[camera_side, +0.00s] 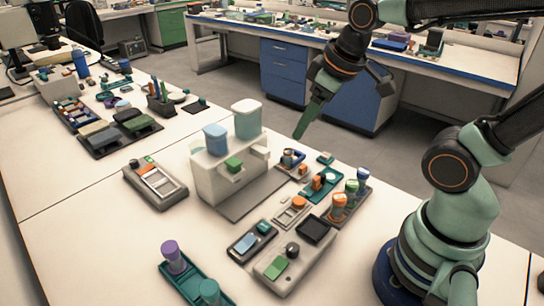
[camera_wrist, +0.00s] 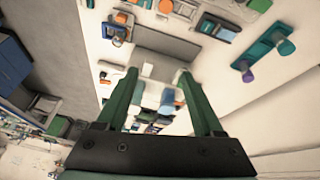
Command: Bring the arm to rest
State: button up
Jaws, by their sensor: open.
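My gripper (camera_side: 308,119) hangs in the air in the side view, above and to the right of the white block-shaped device (camera_side: 215,178). Its green fingers point down and to the left. In the wrist view the gripper (camera_wrist: 158,75) shows two green fingers spread well apart, with nothing held between them. The white device shows blurred between and beyond the fingertips. My fingers appear clear of the table and of everything on it.
The white table (camera_side: 80,210) holds a grey-orange instrument (camera_side: 155,185), a control box (camera_side: 283,265), a teal tray with a purple knob (camera_side: 174,258), and several small parts. A blue-edged bench (camera_side: 470,70) stands behind. Bare table lies at front left.

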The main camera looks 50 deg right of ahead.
jog(key=m, duration=0.1)
jog(key=r+m, duration=0.1)
jog(key=shift+s+a+r+m+t, duration=0.1)
jog(key=shift+s+r+m+t, duration=0.2)
jog(key=shift+s+t, duration=0.1)
